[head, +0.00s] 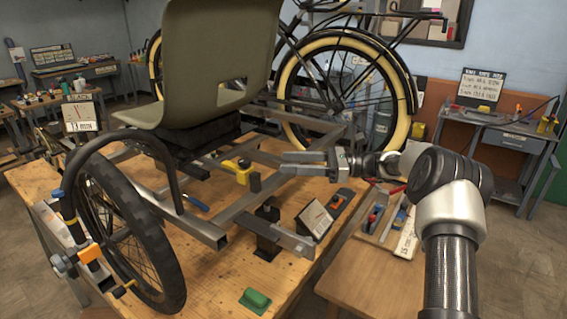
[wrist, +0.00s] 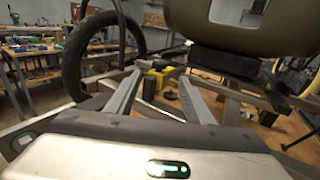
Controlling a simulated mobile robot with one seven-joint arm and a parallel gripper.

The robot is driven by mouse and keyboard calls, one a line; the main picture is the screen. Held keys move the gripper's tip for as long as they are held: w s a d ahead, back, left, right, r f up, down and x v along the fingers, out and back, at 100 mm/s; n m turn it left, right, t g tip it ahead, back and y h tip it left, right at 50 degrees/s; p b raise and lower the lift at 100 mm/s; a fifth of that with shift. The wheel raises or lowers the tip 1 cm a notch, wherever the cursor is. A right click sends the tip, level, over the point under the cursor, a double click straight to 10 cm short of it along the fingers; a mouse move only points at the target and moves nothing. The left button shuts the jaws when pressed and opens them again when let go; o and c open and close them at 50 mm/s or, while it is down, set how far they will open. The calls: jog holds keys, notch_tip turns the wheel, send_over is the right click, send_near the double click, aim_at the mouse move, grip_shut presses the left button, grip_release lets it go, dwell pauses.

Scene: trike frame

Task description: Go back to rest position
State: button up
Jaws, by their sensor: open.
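My gripper (head: 308,163) is held above the right side of the wooden workbench, next to the metal trike frame (head: 225,215). Its two grey fingers are apart, and I see nothing between them. In the wrist view my gripper (wrist: 160,85) points toward the frame, with a yellow clamp (wrist: 158,78) beyond the fingertips. The yellow clamp also shows in the head view (head: 238,171), on the frame left of my gripper. The olive seat (head: 215,65) is on the frame, with a wheel (head: 130,230) at the left.
A tool tray (head: 385,222) lies on a lower table at the right. A bicycle wheel (head: 400,130) stands behind. Clear floor shows at far right.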

jog(key=s+a+r+n+g+h+p, duration=0.1)
jog(key=s+a+r+n+h+p, duration=0.25)
jog(key=s, duration=0.55)
jog(key=s+a+r+n+g+h, duration=0.1)
jog(key=s+a+r+n+h, duration=0.1)
jog(key=s+r+n+h, duration=0.5)
jog(key=s+d+n+t+h+p, duration=0.2)
jog(key=s+d+n+h, duration=0.1)
jog(key=s, duration=0.9)
jog(key=s+d+r+n+t+h+p, duration=0.1)
jog(key=s+d+n, duration=0.5)
jog(key=s, duration=0.6)
jog(key=d+t+h+p, duration=0.1)
jog(key=d+t+h, duration=0.1)
jog(key=h, duration=0.1)
jog(key=shift+d+r, duration=0.25)
jog(key=shift+r, duration=0.05)
